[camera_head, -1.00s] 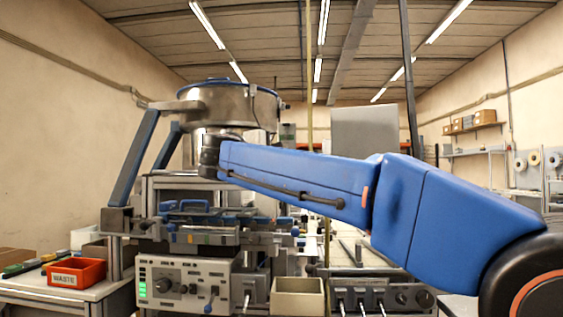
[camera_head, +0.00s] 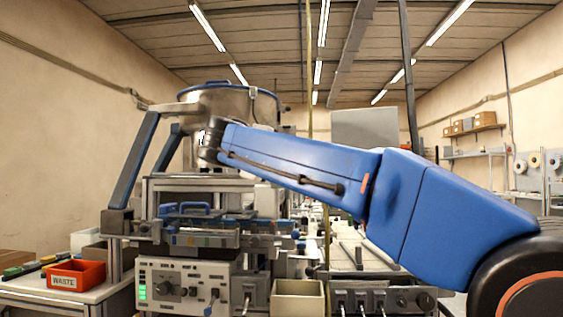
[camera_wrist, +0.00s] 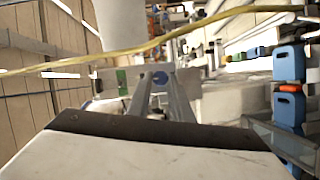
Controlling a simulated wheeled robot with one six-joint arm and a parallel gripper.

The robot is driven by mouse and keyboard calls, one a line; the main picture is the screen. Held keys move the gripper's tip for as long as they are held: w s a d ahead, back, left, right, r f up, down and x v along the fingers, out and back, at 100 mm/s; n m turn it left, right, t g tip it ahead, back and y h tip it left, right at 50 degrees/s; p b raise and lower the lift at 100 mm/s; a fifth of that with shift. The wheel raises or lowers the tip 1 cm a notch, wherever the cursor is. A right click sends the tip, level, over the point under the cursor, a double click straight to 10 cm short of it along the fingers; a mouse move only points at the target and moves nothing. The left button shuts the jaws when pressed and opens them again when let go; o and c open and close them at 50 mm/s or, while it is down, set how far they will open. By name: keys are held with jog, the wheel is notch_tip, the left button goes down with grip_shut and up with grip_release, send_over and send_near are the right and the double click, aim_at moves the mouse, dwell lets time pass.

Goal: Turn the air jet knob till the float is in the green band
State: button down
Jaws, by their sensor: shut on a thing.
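In the wrist view, the two metal fingers of my gripper (camera_wrist: 157,82) reach forward and are close together. In the head view, my wrist is in front of the round metal feeder bowl (camera_head: 232,102), and my fingers and the knob are hidden there.
A yellow hose (camera_wrist: 180,35) crosses the upper part of the wrist view, and blue bins (camera_wrist: 289,107) stand at right. In the head view, a control panel (camera_head: 185,285) with green lights is low at left, beside a red waste bin (camera_head: 76,274). A beige box (camera_head: 297,300) stands right of the panel.

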jog(key=shift+f, duration=0.1)
jog(key=c, duration=1.6)
grip_release()
jog(key=shift+c, duration=0.2)
jog(key=shift+o, duration=0.3)
